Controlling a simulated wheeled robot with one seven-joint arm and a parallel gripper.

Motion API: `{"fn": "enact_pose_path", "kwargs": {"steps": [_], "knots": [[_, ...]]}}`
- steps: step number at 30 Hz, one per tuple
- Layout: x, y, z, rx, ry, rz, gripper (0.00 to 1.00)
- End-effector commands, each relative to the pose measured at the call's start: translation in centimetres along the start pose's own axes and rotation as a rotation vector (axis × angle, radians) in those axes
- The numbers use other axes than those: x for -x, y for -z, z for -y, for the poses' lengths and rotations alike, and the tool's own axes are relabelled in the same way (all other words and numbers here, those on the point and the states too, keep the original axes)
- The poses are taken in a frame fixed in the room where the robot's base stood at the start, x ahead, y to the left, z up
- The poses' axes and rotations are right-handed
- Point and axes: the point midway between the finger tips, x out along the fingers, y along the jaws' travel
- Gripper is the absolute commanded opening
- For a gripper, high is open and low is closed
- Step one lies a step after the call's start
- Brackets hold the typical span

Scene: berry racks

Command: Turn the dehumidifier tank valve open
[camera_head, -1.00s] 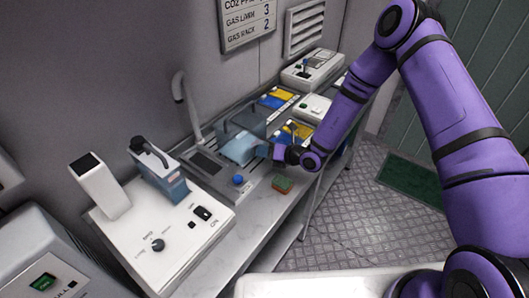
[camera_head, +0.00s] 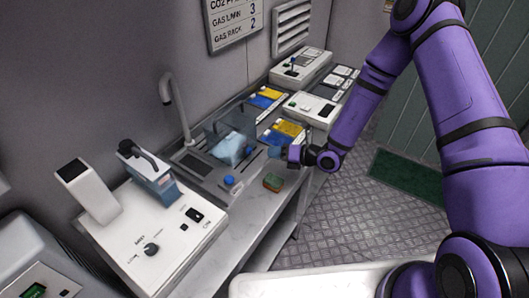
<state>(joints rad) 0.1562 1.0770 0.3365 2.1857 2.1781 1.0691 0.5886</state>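A clear tank (camera_head: 213,127) with pale blue contents stands on the bench in the middle of the head view. A round blue knob (camera_head: 229,181) sits in front of it, beside a small label; it may be the tank valve, but I cannot tell, nor read its position. My gripper (camera_head: 275,153) is just right of the tank, low over the bench and apart from the blue knob. Its fingers are small and dark here, so I cannot tell whether they are open or shut.
A grey faucet (camera_head: 169,92) rises behind the sink. A white console (camera_head: 163,225) with a dial stands front left. Blue and yellow packs (camera_head: 287,130) lie behind.

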Motion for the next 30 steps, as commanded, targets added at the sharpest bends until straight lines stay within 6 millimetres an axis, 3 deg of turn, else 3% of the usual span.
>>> {"fn": "enact_pose_path", "kwargs": {"steps": [7, 23, 26, 30], "knots": [[2.3, 0.0, 0.0, -0.001, 0.001, 0.0, 0.36], [2.4, 0.0, 0.0, 0.001, -0.001, 0.0, 0.36], [2.6, -0.5, -0.5, 0.027, -0.011, -0.006, 0.36], [3.4, -2.4, -2.8, 0.15, -0.061, -0.038, 0.36]]}}
